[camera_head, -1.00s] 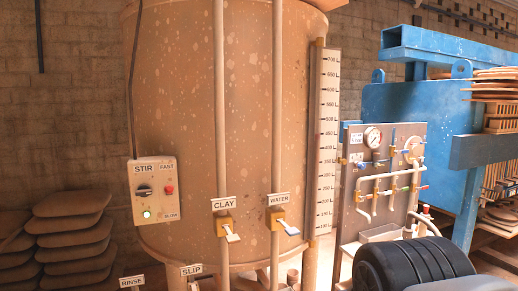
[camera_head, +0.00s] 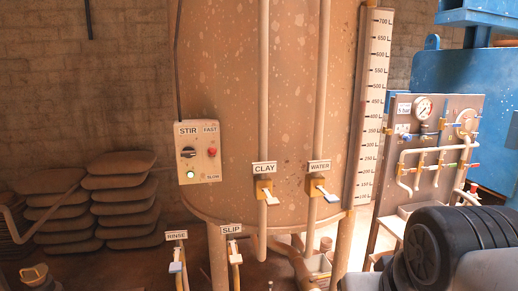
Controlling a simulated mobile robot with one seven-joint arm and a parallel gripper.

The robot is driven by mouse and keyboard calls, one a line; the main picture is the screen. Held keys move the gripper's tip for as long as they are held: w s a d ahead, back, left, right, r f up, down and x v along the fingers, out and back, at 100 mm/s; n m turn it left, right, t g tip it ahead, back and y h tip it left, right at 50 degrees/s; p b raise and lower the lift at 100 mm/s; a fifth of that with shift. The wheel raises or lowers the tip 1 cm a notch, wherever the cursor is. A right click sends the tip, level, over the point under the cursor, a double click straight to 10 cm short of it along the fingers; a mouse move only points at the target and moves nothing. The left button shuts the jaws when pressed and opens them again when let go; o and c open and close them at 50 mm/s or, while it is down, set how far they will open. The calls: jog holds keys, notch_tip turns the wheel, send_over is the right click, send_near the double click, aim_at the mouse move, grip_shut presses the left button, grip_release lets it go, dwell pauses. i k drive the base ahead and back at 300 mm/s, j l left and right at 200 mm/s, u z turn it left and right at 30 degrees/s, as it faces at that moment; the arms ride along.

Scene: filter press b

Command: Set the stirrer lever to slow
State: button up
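The STIR control box (camera_head: 200,165) is fixed to the left side of the large speckled tank. It carries a dark stirrer lever (camera_head: 188,153) on its left, lying roughly level. The label FAST is at the box's top right and SLOW at its bottom right. A red button (camera_head: 212,152) sits at the right and a lit green lamp (camera_head: 190,174) at the lower left. The lever is too small to tell its exact setting. My gripper is not in view. A dark ribbed part at the lower right seems to be my arm.
CLAY valve (camera_head: 265,190) and WATER valve (camera_head: 320,190) hang on pipes right of the box. RINSE valve (camera_head: 177,262) and SLIP valve (camera_head: 234,254) stand below. Stacked slabs (camera_head: 125,200) lie at left. A gauge panel (camera_head: 430,150) and blue frame (camera_head: 465,90) are at right.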

aim_at(212, 151)
jog(key=i+j+u, duration=0.15)
jog(key=j+u, duration=0.15)
jog(key=u, duration=0.15)
jog(key=i+j+u, duration=0.2)
jog(key=u, duration=0.25)
jog(key=j, duration=0.1)
